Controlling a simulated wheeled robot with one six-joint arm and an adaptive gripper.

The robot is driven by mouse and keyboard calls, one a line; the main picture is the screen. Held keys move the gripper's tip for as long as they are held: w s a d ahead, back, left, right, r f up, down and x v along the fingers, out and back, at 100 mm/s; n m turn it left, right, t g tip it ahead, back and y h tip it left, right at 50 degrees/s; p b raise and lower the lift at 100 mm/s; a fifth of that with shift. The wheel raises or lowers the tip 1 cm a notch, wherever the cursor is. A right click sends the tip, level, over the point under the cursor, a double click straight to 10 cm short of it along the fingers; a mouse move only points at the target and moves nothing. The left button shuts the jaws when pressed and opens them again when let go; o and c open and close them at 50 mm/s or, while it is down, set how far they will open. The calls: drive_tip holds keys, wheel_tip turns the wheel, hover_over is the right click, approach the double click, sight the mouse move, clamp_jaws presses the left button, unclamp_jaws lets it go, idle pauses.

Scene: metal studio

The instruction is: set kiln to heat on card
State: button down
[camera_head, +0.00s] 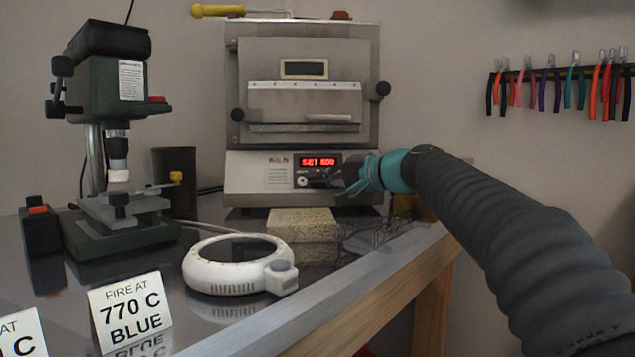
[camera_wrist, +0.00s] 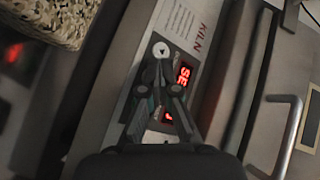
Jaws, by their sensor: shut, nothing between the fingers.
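The kiln (camera_head: 300,100) stands at the back of the bench with its door shut. Its red display (camera_head: 318,160) reads SET and a number that looks like 600 or 800; the digits are not sharp. In the wrist view the display (camera_wrist: 182,76) is partly covered by my fingers. A pale round knob (camera_wrist: 161,50) sits beside it on the panel. My gripper (camera_head: 330,181) is shut and empty in front of the panel, its tips close to the knob; contact cannot be told. A white card (camera_head: 130,312) reads FIRE AT 770 C BLUE. Another card (camera_head: 20,335) is cut off at the left.
A green drill press (camera_head: 110,80) stands at the left. A white ring-shaped device (camera_head: 215,278) lies on the bench. A speckled block (camera_head: 302,224) sits below the kiln front, with thin wire pieces (camera_head: 370,240) to its right. Pliers (camera_head: 555,85) hang on the wall.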

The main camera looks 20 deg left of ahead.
drive_tip(key=shift+s+d+r, duration=0.25)
drive_tip(key=shift+s+d, duration=0.05)
drive_tip(key=shift+s, duration=0.35)
drive_tip(key=s, duration=0.1)
drive_tip(key=s+d+r+b, duration=0.1)
drive_tip(key=s+r, duration=0.1)
drive_tip(key=s, duration=0.1)
drive_tip(key=shift+s+d, duration=0.1)
drive_tip(key=shift+d, duration=0.25)
idle(3.0)
